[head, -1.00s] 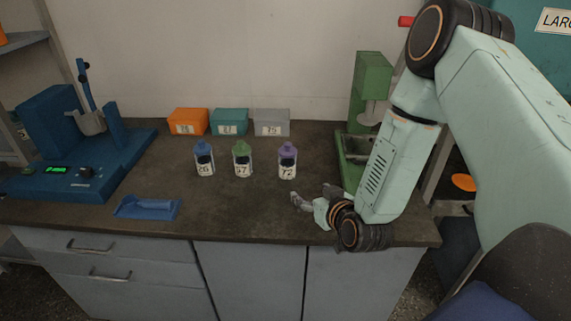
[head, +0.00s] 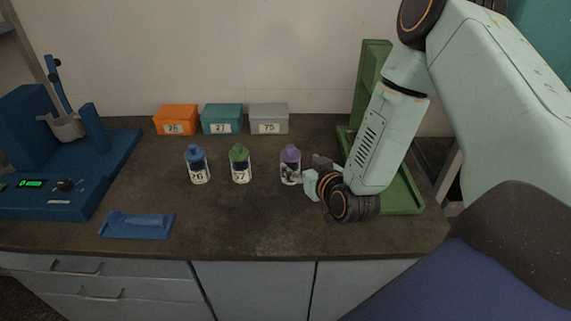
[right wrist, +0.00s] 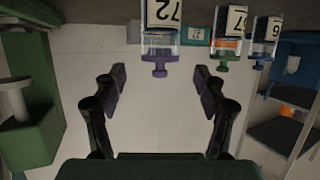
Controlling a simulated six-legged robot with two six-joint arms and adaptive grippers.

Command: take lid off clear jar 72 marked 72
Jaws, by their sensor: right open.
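The clear jar 72 (head: 290,176) stands upright on the bench with its purple lid (head: 290,153) on. The right wrist view shows jar 72 (right wrist: 162,40) upside down, its purple lid (right wrist: 160,62) lying between the lines of the two fingers. My right gripper (head: 306,170) is just to the right of jar 72, and its near finger hides part of the label. The fingers (right wrist: 160,85) are wide apart with nothing between them; I cannot tell whether one touches the jar. My left gripper is not in view.
A jar with a green lid (head: 240,166) and one with a blue lid (head: 196,168) stand to the left. Orange (head: 175,113), teal (head: 222,113) and grey (head: 268,112) boxes line the wall. A blue holder (head: 137,226) lies in front. A green stand (head: 372,80) is behind my right arm.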

